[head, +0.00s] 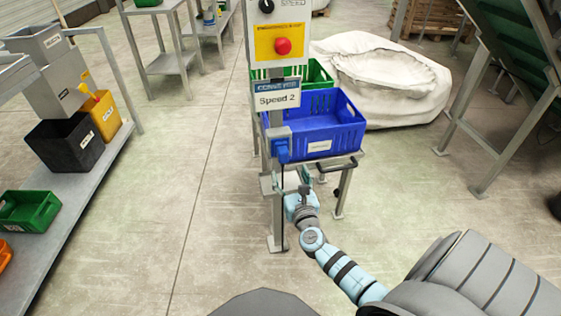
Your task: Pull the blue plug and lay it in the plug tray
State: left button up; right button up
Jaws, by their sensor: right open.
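The blue plug (282,150) sits in a grey socket box (279,132) on the front of the control post. A dark cable hangs down from it. My right gripper (294,180) is open and empty, just below and slightly right of the plug, apart from it. A small grey ledge (266,186) shows low on the post, left of the gripper; I cannot tell if it is the plug tray. My left gripper is not in view.
Above is a panel with a red button (283,46) and a "Speed 2" sign (277,99). A bench (75,185) is at left; floor between is clear.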

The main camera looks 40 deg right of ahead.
aim_at(284, 159)
jog(key=shift+w+r+n, duration=0.1)
jog(key=shift+r+n, duration=0.2)
jog(key=shift+r, duration=0.2)
jog(key=shift+w, duration=0.1)
jog(key=shift+w+d, duration=0.25)
jog(key=shift+w, duration=0.25)
jog(key=b+x, duration=0.3)
jog(key=x, duration=0.3)
jog(key=shift+w+d, duration=0.15)
jog(key=shift+w, duration=0.2)
jog(key=shift+w+d, duration=0.2)
jog(key=shift+w, duration=0.25)
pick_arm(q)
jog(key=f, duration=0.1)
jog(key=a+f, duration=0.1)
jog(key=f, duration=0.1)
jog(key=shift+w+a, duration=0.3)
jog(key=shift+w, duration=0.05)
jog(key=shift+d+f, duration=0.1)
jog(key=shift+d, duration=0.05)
